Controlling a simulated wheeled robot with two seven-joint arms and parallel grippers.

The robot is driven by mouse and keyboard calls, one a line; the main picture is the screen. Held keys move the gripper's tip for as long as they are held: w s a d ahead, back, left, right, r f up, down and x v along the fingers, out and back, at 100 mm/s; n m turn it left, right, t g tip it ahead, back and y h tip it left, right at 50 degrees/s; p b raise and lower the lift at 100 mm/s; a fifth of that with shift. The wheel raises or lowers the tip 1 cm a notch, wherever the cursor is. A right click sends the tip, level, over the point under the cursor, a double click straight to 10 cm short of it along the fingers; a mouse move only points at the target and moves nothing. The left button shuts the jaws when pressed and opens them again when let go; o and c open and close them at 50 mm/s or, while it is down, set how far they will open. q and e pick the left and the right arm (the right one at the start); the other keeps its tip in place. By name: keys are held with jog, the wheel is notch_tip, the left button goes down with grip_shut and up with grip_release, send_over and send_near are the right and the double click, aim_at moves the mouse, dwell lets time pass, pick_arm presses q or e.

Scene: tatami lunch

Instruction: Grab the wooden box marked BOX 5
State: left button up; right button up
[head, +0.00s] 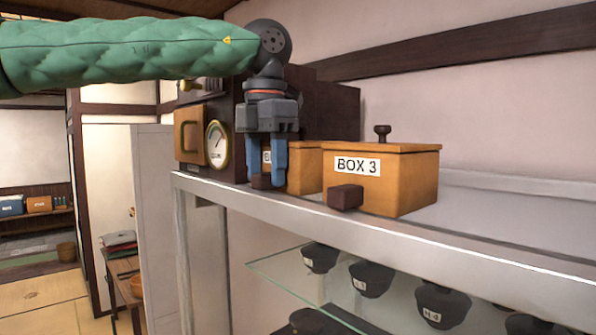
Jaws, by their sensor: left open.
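No label reading BOX 5 can be made out. A wooden box (307,168) stands on the shelf top, partly hidden behind my left gripper (267,182); only the start of its white label shows, so I cannot tell its number. My left gripper points down with its blue fingers apart, in front of this box's face. A dark block shows low between the fingers; I cannot tell whether they touch it. A second wooden box (400,180), labelled BOX 3, stands to the right, with a dark knob on its lid and a dark block at its front. My right gripper is out of view.
A dark cabinet with a round gauge (217,143) stands left of and behind the boxes. The shelf top (480,225) is clear to the right of BOX 3. Below, a glass shelf (290,262) holds several dark labelled pots. A wall closes the back.

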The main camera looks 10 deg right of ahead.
pick_arm(q)
jog(key=shift+s+r, duration=0.1)
jog(key=shift+s, duration=0.15)
jog(key=c, duration=0.7)
jog(key=shift+w, duration=0.15)
grip_shut()
